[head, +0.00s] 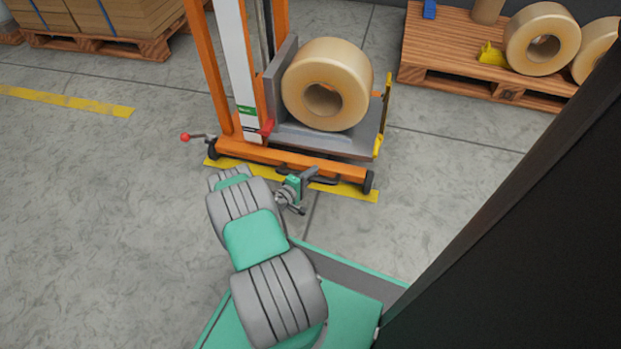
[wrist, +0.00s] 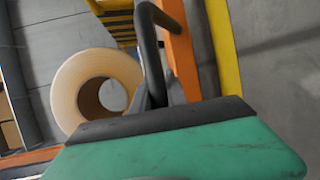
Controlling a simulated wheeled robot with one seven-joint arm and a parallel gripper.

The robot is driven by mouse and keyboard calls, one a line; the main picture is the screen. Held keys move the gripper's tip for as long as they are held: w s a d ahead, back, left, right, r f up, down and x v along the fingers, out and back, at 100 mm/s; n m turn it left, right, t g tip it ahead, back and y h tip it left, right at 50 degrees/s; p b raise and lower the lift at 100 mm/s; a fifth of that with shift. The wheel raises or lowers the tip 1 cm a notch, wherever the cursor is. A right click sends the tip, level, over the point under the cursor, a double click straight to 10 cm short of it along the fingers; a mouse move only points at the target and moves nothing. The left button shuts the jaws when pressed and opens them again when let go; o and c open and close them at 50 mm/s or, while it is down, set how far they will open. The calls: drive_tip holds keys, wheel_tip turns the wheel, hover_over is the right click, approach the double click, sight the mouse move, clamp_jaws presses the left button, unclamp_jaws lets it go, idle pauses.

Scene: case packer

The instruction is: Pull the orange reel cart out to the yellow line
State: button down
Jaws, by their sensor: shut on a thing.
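The orange reel cart (head: 300,158) stands upright in the middle of the head view, with a large tan tape reel (head: 327,85) on its grey platform. Its near orange base beam and wheels are over or beside the yellow line (head: 350,190) on the floor; part of the line is hidden under the cart. My gripper (head: 304,181) is at the cart's near side, shut on its dark handle (head: 322,180). In the wrist view the dark handle (wrist: 150,50) rises from behind my green gripper body, beside the orange beam (wrist: 182,65) and the yellow line (wrist: 224,45). The fingertips are hidden there.
A pallet with tape reels (head: 460,55) is at the back right, and a pallet of cartons (head: 100,40) at the back left. Another yellow strip (head: 65,101) lies on the left floor. A dark panel (head: 530,230) blocks the right side. The left floor is clear.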

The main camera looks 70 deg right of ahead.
drive_tip(key=c, duration=1.3)
unclamp_jaws()
drive_tip(key=shift+a, duration=0.15)
drive_tip(key=p+v, duration=0.2)
drive_tip(key=v, duration=0.6)
drive_tip(key=shift+p, duration=0.35)
drive_tip(key=shift+s, duration=0.1)
